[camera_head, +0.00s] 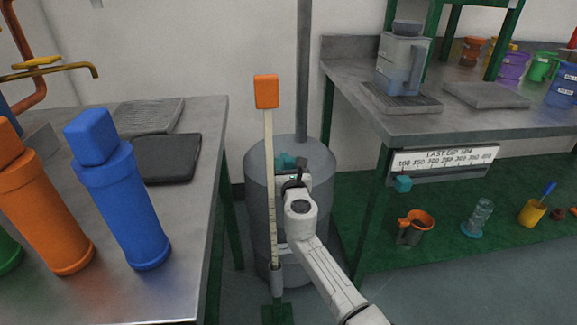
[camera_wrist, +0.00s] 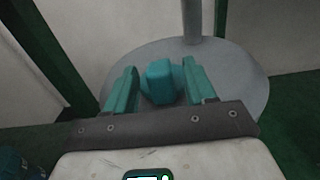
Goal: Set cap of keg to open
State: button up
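The keg (camera_head: 318,157) is a grey upright cylinder on the floor between the two tables, with a pipe rising behind it. Its grey top (camera_wrist: 240,85) fills the middle of the wrist view. A small teal block, apparently the keg's cap (camera_wrist: 162,82), stands on that top. My gripper (camera_wrist: 160,67) has its two teal fingers apart, one on each side of the cap. A gap shows on the left; the right finger is very close, and I cannot tell if it touches. In the head view my gripper (camera_head: 290,163) is over the keg top and partly hides the cap.
An upright stick with an orange head (camera_head: 266,91) stands in front of the keg. The left table (camera_head: 195,215) holds blue and orange bottles. The right table (camera_head: 440,122) has a green floor shelf with small items. Table legs flank the keg.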

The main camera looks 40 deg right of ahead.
grip_shut()
dwell(0.3)
